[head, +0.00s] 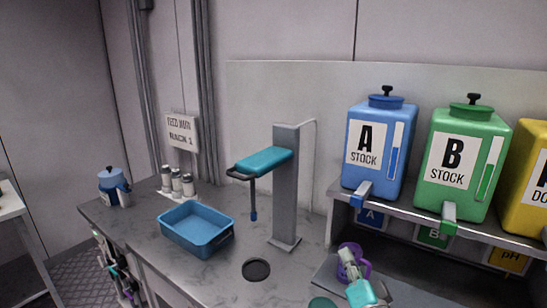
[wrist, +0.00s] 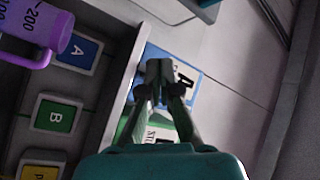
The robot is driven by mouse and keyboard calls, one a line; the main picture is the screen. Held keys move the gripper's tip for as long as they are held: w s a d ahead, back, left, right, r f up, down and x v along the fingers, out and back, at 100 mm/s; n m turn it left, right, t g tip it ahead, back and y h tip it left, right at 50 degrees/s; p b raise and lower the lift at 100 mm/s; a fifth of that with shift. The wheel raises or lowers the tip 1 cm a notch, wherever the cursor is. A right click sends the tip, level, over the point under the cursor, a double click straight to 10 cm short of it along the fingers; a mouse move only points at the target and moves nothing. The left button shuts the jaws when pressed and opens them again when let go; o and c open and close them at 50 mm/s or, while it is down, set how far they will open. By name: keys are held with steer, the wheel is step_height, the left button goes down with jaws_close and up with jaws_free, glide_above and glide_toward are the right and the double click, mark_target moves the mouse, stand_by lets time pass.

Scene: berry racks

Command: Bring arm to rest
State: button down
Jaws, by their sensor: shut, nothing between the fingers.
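My gripper (head: 346,256) shows at the lower middle of the head view, in front of a purple jug (head: 364,269) that it partly hides. In the wrist view my gripper (wrist: 159,68) has its fingers together with nothing between them. The purple jug (wrist: 40,25) stands at the upper left there, apart from the fingers, with its handle and a 200 mark showing. Beyond the fingers are the blue A stock tank (head: 378,150) and the green B stock tank (head: 462,165).
The tanks stand on a raised shelf (head: 440,220) at the right, beside a yellow tank (head: 530,175). A blue tray (head: 196,230), a grey post with a teal arm (head: 287,190), small canisters (head: 177,182) and a blue pot (head: 113,187) occupy the counter (head: 145,222).

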steer(key=s+f+n+g+h, duration=0.2)
steer(key=s+f+n, duration=0.1)
steer(key=s+f, duration=1.75)
steer(key=s+n+g, duration=0.3)
steer(key=s+n, duration=0.3)
steer(key=s, duration=2.1)
steer(key=shift+s+d+r, duration=0.15)
steer(key=shift+s+d, duration=0.1)
